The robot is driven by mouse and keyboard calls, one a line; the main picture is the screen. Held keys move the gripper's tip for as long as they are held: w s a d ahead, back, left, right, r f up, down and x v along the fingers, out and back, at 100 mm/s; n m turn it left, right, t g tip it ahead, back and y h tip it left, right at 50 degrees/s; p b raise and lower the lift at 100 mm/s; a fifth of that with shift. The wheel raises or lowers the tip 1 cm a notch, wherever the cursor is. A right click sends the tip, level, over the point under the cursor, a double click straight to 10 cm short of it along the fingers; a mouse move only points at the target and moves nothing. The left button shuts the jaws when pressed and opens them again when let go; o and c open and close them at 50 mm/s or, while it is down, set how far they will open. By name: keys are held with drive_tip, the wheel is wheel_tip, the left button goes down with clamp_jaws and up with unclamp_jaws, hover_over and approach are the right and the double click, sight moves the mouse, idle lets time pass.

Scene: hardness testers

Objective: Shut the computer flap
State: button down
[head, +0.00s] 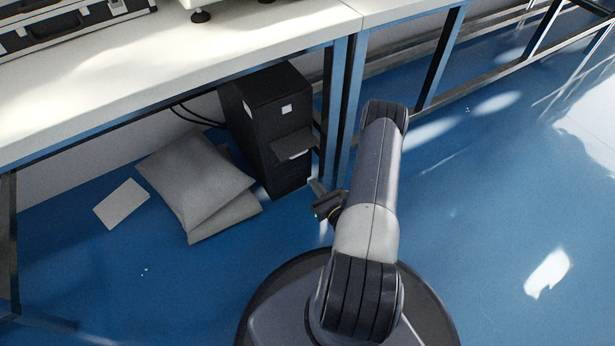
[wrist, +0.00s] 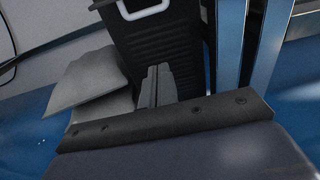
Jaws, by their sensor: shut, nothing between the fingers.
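The black computer tower (head: 262,112) stands upright on the floor under the workbench. Its flap (head: 293,144) is open and sticks out from the front, about halfway up. In the wrist view the dark ribbed front of the computer (wrist: 165,42) fills the upper middle, and a pale-edged piece at the top (wrist: 143,9) looks like the flap. My gripper (head: 317,187) is shut and empty, low in front of the computer, below and right of the flap, apparently not touching it. The shut fingers also show in the wrist view (wrist: 158,70), pointing at the computer's front.
Grey cushions (head: 195,178) lie stacked left of the computer, with a white sheet (head: 121,204) beyond them. A blue bench leg (head: 345,105) stands close on the computer's right. The white benchtop (head: 200,50) overhangs it. The blue floor to the right is open.

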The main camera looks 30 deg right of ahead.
sight(294, 147)
drive_tip(key=w+r+b, duration=0.3)
drive_tip(key=w, duration=0.5)
drive_tip(key=shift+a, duration=0.2)
drive_tip(key=shift+r, duration=0.15)
